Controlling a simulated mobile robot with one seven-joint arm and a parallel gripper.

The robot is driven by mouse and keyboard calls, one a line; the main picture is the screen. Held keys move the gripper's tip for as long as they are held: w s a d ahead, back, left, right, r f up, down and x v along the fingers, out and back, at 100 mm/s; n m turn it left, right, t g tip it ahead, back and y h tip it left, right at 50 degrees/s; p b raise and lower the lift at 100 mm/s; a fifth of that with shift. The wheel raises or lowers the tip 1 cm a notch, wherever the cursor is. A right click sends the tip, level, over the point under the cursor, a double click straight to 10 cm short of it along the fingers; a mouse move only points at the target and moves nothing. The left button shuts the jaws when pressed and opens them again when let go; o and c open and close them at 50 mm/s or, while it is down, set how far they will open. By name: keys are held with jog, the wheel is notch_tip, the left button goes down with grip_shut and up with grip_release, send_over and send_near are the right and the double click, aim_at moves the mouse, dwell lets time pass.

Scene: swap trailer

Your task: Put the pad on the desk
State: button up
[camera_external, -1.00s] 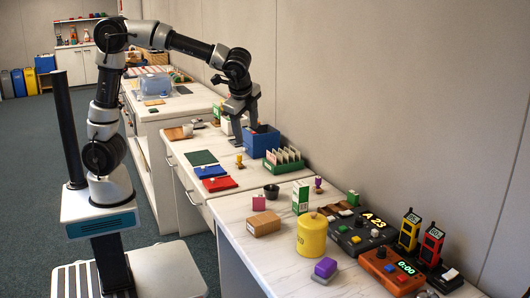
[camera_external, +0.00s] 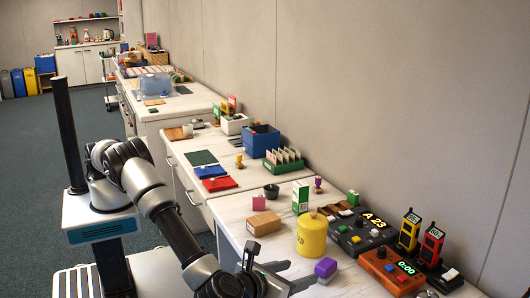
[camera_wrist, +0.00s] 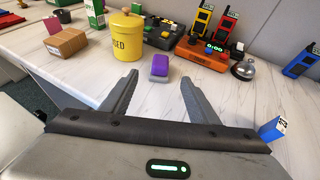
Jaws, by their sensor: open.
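My gripper (camera_external: 283,264) is low over the near end of the white counter, open and empty. In the wrist view its two fingers (camera_wrist: 159,80) spread on either side of bare counter. A small purple block on a grey base (camera_external: 325,269) stands just beyond the fingertips, apart from them; it also shows in the wrist view (camera_wrist: 160,66). Flat pad-like pieces lie on the farther counter: a dark green one (camera_external: 201,158), a blue one (camera_external: 210,171) and a red one (camera_external: 219,184). I cannot tell which thing is the task's pad.
A yellow canister (camera_external: 311,236) and a cardboard box (camera_external: 263,223) stand left of the purple block. An orange timer device (camera_external: 390,272) and a dark console (camera_external: 359,232) stand to the right. An open blue box (camera_external: 261,141) stands farther back. The wall bounds the counter.

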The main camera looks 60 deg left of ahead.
aim_at(320, 268)
jog(key=b+x, duration=0.1)
jog(key=x, duration=0.8)
jog(key=shift+w+a+f, duration=0.15)
jog(key=shift+w+f, duration=0.1)
jog(key=shift+w, duration=0.05)
jog(key=b+x, duration=0.1)
jog(key=x, duration=0.1)
jog(key=b+x, duration=0.1)
jog(key=x, duration=0.2)
jog(key=shift+f, duration=0.35)
jog(key=c, duration=1.1)
